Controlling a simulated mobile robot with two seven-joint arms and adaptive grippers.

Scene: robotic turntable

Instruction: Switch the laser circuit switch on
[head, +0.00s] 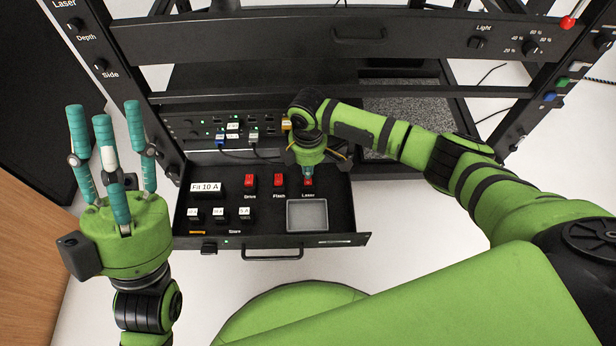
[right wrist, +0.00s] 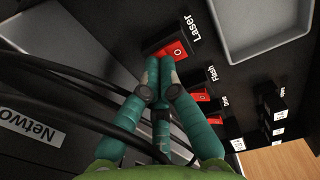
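The laser circuit switch (head: 308,183) is a red rocker in the open black drawer (head: 340,205), right of the Drive and Flash switches. In the right wrist view the red laser switch (right wrist: 177,50) sits in a black housing beside the word Laser. My right gripper (head: 307,172) points down at this switch. Its fingers are together and empty, with the tips (right wrist: 159,62) right at the switch's edge; I cannot tell if they touch it. The rocker's on or off position is unclear. My left gripper (head: 104,112) is open and empty, fingers up, left of the drawer.
The Drive switch (head: 250,181) and Flash switch (head: 279,180) stand close by. Several spare fuses (head: 218,215) and a grey tray (head: 307,229) are in the drawer. Black cables (right wrist: 75,85) hang near my right fingers. The rack panel (head: 340,36) rises behind.

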